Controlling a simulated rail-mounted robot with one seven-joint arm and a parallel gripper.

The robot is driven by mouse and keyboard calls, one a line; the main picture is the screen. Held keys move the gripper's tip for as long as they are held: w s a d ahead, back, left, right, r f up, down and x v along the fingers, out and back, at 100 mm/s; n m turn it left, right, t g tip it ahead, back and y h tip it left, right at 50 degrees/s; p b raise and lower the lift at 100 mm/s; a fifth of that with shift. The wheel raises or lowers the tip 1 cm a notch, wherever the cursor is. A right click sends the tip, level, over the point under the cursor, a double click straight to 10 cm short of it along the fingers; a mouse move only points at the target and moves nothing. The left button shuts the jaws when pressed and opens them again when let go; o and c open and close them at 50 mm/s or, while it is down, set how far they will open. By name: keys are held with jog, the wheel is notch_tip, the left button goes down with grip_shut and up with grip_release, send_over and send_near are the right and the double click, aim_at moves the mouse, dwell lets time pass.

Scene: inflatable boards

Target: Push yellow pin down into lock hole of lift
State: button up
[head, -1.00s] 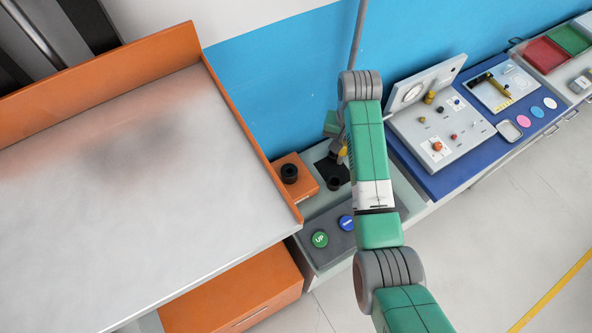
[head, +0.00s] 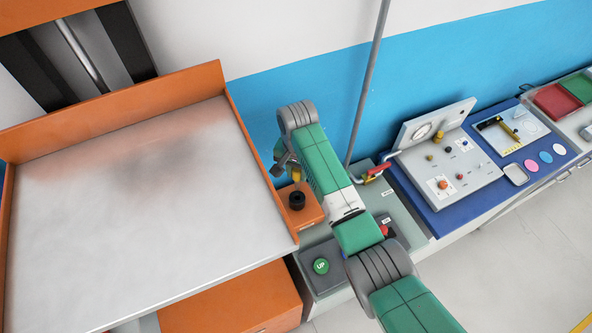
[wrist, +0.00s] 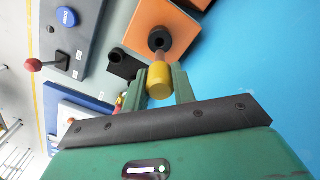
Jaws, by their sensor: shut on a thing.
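The yellow pin (wrist: 159,82) is between the two fingers of my gripper (wrist: 160,88), which is shut on it; the pin also shows in the head view (head: 296,173). The lock hole is a black round collar (head: 297,199) on an orange block (head: 312,207) beside the lift (head: 140,180). In the wrist view the collar (wrist: 160,40) lies just beyond the pin's end. In the head view my gripper (head: 291,168) is close above the collar. The pin's lower tip is hard to make out, and I cannot tell whether it has entered the hole.
A black holder (wrist: 120,66) stands beside the orange block. The button box with the green UP button (head: 321,266) is in front. A red-handled valve (head: 375,171) and a grey panel (head: 445,165) are to the right. The lift's orange side wall is close on the left.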

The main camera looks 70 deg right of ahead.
aim_at(297, 181)
jog(key=shift+f+b, duration=2.35)
jog(key=shift+f, duration=0.05)
jog(key=shift+r+p, duration=0.15)
jog(key=shift+p, duration=0.6)
jog(key=shift+f+b, duration=1.7)
jog(key=shift+f, duration=1.3)
jog(key=o, duration=1.1)
jog(key=shift+c, duration=0.2)
jog(key=shift+r, duration=0.1)
notch_tip(297, 181, up, 8)
jog(key=shift+f, duration=0.15)
